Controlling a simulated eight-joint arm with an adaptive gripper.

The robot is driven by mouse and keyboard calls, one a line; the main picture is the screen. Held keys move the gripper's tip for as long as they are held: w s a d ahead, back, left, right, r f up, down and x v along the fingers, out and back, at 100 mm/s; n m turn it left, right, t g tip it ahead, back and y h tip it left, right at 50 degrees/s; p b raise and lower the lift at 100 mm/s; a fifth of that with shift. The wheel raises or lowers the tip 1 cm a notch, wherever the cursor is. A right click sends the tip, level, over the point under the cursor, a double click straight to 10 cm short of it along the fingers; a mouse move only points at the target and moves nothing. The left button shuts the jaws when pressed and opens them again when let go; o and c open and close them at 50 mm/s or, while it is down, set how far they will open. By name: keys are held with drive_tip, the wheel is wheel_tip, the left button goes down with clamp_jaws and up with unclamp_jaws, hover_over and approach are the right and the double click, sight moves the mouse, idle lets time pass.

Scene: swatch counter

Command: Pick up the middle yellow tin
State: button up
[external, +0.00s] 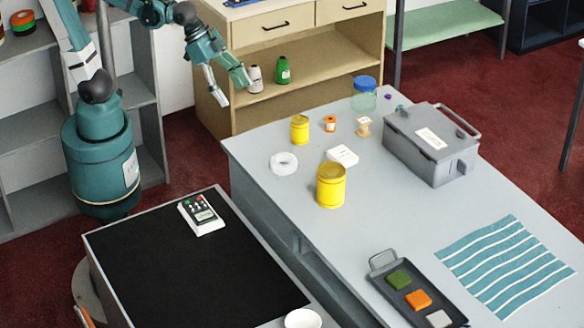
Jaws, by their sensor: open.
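Two yellow tins stand upright on the grey counter (400,222). The smaller yellow tin (300,129) is toward the back left edge, and the larger yellow tin (331,186) is closer to the camera. I see no third yellow tin, so I cannot tell which one is the middle one. My gripper (236,93) is open and empty. It hangs in the air left of and above the tins in the picture, apart from both, in front of the wooden shelf unit.
Near the tins are a white tape ring (284,162), a white box (342,156), an orange spool (330,123), a wooden spool (363,126) and a blue-lidded jar (364,98). A grey toolbox (432,145) stands right. A dark tray (381,265) and striped cloth (500,262) lie in front.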

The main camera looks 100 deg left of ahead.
drive_tip(key=w+d+r+m+p, duration=0.1)
drive_tip(key=w+d+r+p, duration=0.25)
drive_tip(key=w, duration=0.55)
drive_tip(key=m+g+h+p, duration=0.15)
drive_tip(key=m+p, duration=0.25)
drive_tip(key=p, duration=0.4)
approach(329, 167)
drive_tip(key=s+a, duration=0.4)
drive_tip(key=shift+m+h, duration=0.6)
drive_tip(key=shift+h, duration=0.25)
drive_tip(key=w+d+f, duration=0.1)
drive_tip(key=w, duration=0.1)
drive_tip(key=w+d+f+p, duration=0.1)
drive_tip(key=d+f, duration=0.1)
drive_tip(key=w+d+f+p, duration=0.1)
drive_tip(key=w, duration=0.1)
drive_tip(key=shift+w+d+f, duration=0.15)
drive_tip(key=shift+w, duration=0.2)
drive_tip(key=shift+w+d+f+p, duration=0.25)
drive_tip(key=shift+w+f+p, duration=0.05)
drive_tip(key=shift+f+p, duration=0.1)
drive_tip(key=shift+f, duration=0.1)
drive_tip(key=shift+x, duration=1.15)
drive_tip(key=shift+d, duration=0.1)
drive_tip(key=shift+p+x, duration=0.4)
drive_tip(key=shift+x, duration=2.15)
